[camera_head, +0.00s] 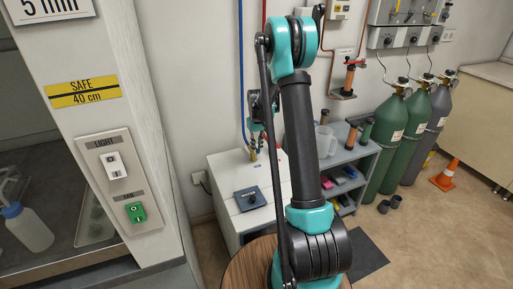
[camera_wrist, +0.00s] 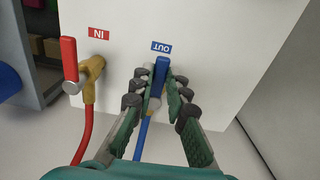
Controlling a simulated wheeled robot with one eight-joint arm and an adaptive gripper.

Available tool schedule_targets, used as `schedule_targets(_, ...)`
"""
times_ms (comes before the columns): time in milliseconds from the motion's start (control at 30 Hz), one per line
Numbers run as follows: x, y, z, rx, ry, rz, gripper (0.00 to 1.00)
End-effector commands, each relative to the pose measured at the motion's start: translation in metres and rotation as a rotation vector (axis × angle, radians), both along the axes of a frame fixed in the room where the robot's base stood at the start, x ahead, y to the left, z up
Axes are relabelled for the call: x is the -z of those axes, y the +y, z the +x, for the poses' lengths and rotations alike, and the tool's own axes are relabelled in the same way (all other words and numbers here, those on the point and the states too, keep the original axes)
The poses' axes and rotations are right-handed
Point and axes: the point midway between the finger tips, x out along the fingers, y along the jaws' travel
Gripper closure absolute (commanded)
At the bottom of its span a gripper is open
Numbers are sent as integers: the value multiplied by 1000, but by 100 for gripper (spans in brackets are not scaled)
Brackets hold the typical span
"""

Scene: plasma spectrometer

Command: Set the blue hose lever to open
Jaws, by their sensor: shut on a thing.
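In the wrist view, the blue hose lever (camera_wrist: 161,72) sits under the blue OUT label, on the white cabinet (camera_wrist: 215,45). It points toward the label, roughly in line with the blue hose (camera_wrist: 143,138) below. My gripper (camera_wrist: 160,88) has its green-padded fingers on both sides of the lever and is shut on it. The fingers hide much of the valve body. In the head view, my gripper (camera_head: 257,124) is small and partly behind my arm, above the white cabinet (camera_head: 222,170). The lever cannot be made out there.
A red lever (camera_wrist: 69,58) on a brass valve (camera_wrist: 94,75) with a red hose stands left of the blue one, near the IN label. A grey shelf (camera_head: 368,160) and green gas cylinders (camera_head: 390,135) stand to the right. A panelled housing (camera_head: 85,130) fills the left.

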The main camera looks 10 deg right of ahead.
Motion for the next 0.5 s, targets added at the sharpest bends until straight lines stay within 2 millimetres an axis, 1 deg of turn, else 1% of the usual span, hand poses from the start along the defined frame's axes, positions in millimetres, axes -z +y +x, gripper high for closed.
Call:
schedule_targets(300, 0, 0, 1, -1, -1, -1, 100)
schedule_targets(333, 0, 0, 1, -1, -1, -1, 82)
schedule_targets(467, 0, 0, 0, 0, -1, -1, 66)
schedule_targets(500, 0, 0, 0, 0, -1, -1, 65)
